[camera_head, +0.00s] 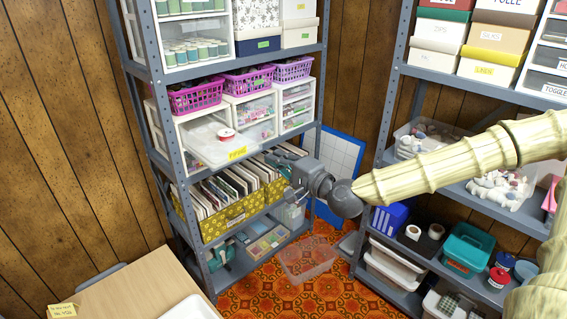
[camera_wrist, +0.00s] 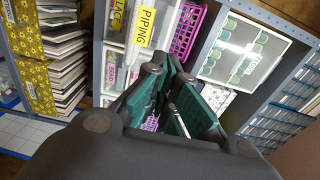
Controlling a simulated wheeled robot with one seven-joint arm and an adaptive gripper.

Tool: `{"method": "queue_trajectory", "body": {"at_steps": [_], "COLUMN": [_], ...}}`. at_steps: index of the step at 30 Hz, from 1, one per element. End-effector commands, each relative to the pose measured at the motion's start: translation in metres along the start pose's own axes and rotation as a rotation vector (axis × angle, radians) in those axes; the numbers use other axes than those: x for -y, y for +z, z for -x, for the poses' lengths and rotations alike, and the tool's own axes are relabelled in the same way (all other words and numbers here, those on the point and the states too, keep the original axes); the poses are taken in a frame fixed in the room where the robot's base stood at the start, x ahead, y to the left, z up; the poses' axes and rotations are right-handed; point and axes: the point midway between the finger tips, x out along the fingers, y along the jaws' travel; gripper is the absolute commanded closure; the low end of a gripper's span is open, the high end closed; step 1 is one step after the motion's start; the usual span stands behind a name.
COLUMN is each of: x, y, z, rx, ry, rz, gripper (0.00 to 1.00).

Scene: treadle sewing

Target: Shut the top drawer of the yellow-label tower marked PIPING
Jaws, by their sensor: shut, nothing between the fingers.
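The tower with the yellow label (camera_head: 237,153) stands at the left end of the middle shelf of the left rack. Its white, see-through top drawer (camera_head: 208,148) is pulled well out past the shelf edge and slopes down toward its front. A red-and-white spool (camera_head: 226,133) sits on it. In the wrist view the yellow PIPING label (camera_wrist: 143,27) is readable, turned sideways, beyond the fingers. My gripper (camera_head: 281,164) is shut and empty, to the right of the drawer front and apart from it. Its green finger pads also show in the wrist view (camera_wrist: 176,95).
Purple baskets (camera_head: 195,97) stand above the drawers. Other white drawer towers (camera_head: 255,117) stand to the right. A yellow patterned file box (camera_head: 229,213) is on the shelf below. A clear bin (camera_head: 307,260) lies on the orange floor. A wooden table (camera_head: 130,290) is at front left.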

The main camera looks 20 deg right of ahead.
Motion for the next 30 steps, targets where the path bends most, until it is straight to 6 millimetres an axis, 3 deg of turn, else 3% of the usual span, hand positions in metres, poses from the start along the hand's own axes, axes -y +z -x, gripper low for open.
{"method": "queue_trajectory", "body": {"at_steps": [21, 30], "x": [0.0, 0.0], "y": [0.001, 0.001], "z": [-0.083, -0.097], "rx": [0.001, 0.001], "ry": [0.001, 0.0], "rz": [0.002, 0.001], "gripper": [1.0, 1.0]}}
